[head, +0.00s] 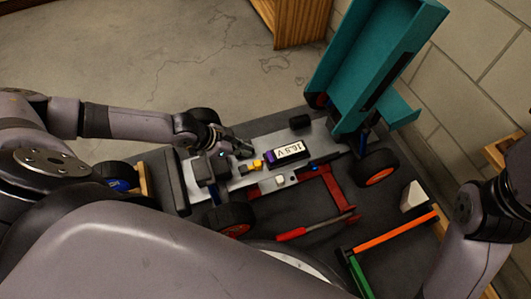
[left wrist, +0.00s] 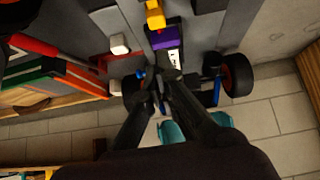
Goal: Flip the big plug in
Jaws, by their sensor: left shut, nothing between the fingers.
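A yellow plug (head: 256,165) sits on the grey car chassis (head: 225,181), just left of the battery. It also shows at the top of the left wrist view (left wrist: 155,14), beside the battery's purple end (left wrist: 167,37). The battery (head: 288,153) is black and purple with a "16.8 V" label. My left gripper (head: 244,149) is shut and empty, just behind and left of the yellow plug. In the left wrist view its fingertips (left wrist: 167,72) overlap the battery label; whether they touch it I cannot tell. My right gripper is out of view.
A teal car body (head: 365,65) stands tilted up at the chassis's right end. Black wheels (head: 376,168) flank the chassis. A red-handled tool (head: 291,234), an orange bar (head: 396,231) and a white block (head: 413,196) lie on the dark table in front.

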